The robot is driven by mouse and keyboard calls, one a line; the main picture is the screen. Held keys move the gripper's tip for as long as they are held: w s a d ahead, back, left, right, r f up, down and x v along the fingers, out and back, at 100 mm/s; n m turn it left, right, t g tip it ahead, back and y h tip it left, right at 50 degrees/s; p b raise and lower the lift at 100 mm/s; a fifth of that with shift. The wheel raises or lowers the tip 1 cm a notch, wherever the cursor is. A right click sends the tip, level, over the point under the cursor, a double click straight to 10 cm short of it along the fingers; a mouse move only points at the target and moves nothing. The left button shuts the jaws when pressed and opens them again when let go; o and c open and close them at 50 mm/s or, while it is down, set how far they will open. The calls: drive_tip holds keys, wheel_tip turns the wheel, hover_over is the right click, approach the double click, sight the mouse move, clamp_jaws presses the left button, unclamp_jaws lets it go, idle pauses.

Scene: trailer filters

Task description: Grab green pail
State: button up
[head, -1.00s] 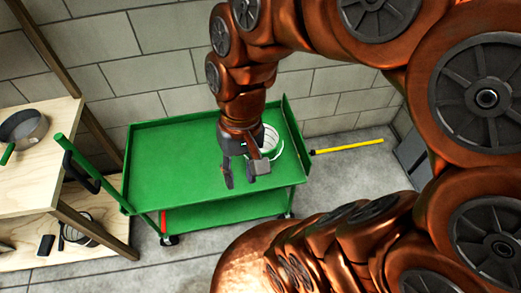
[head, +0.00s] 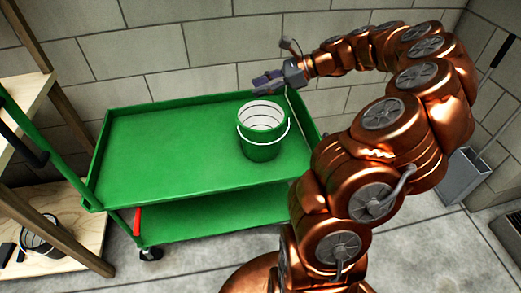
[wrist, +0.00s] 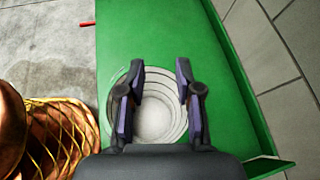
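The green pail (head: 261,149) stands upright on the top shelf of the green cart (head: 160,165), near its right end. It has a white inside and a thin white handle lying down over its near side. My gripper (head: 262,84) is beyond and above the pail in the head view, apart from it, near the cart's back edge. In the wrist view, my gripper (wrist: 160,68) has its two dark fingers spread with nothing held. The pail's round white opening (wrist: 157,122) shows behind and between the fingers, partly hidden by them.
A block wall (head: 200,45) stands close behind the cart. A grey dustpan (head: 464,178) is at right. The cart top's left and middle are clear.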

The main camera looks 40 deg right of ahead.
drive_tip(key=d+f+m+t+b, duration=0.2)
drive_tip(key=d+f+m, duration=0.3)
drive_tip(key=d+f, duration=0.3)
drive_tip(key=shift+t+h, duration=0.3)
drive_tip(key=shift+h, duration=0.1)
drive_tip(key=b+x, duration=0.1)
drive_tip(key=x, duration=0.1)
drive_tip(key=b+x, duration=0.2)
drive_tip(key=x, duration=0.1)
drive_tip(key=shift+a+r, duration=0.15)
drive_tip(key=shift+a, duration=0.25)
drive_tip(key=shift+w+a, duration=0.2)
drive_tip(key=shift+w, duration=0.15)
clamp_jaws()
